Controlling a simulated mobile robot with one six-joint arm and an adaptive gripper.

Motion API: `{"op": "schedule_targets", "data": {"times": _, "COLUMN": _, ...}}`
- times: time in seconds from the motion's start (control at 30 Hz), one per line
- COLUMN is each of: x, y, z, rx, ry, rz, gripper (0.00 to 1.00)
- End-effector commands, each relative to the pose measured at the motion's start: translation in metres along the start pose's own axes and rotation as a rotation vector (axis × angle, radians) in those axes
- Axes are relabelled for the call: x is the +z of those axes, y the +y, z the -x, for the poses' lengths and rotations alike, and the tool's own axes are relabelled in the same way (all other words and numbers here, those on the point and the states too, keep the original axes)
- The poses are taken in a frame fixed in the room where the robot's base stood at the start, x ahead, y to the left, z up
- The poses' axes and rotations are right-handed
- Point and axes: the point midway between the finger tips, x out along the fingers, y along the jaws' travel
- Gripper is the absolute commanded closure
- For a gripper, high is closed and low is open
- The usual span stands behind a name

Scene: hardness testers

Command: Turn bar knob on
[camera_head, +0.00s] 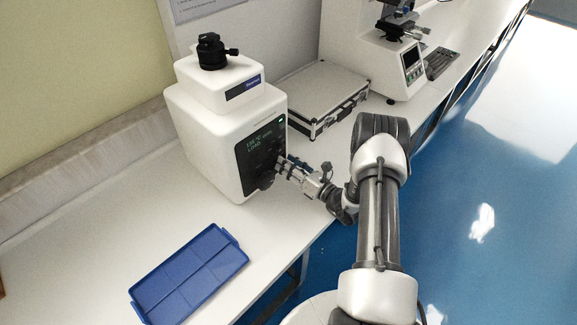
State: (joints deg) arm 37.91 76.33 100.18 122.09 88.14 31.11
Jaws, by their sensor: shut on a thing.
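A white tester (215,125) with a black front panel (258,150) stands on the bench at centre left. Its panel shows lit text and a small green light near the top right corner. My gripper (279,169) is at the lower right part of this panel, with its fingers against the front. It is shut on a small dark thing there, which appears to be the bar knob. The knob is mostly hidden by the fingers, so its angle cannot be told. Another dark round knob (266,181) shows just below the fingers.
A blue divided tray (240,262) lies on the white bench at the front. A silver case (310,88) lies behind the tester, to its right. A second white machine (350,45) with a small screen stands farther back. The blue floor at right is open.

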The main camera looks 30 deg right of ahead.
Motion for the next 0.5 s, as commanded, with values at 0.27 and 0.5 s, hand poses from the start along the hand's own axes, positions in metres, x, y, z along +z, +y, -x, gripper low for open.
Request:
{"op": "schedule_targets", "data": {"times": 0.27, "x": -0.0007, "y": -0.0017, "z": 0.0002, "rx": -0.001, "ry": 0.001, "rz": -0.264, "gripper": 0.9}}
{"op": "schedule_targets", "data": {"times": 0.5, "x": -0.0011, "y": -0.0028, "z": 0.0002, "rx": -0.001, "ry": 0.0, "rz": -0.491, "gripper": 0.9}}
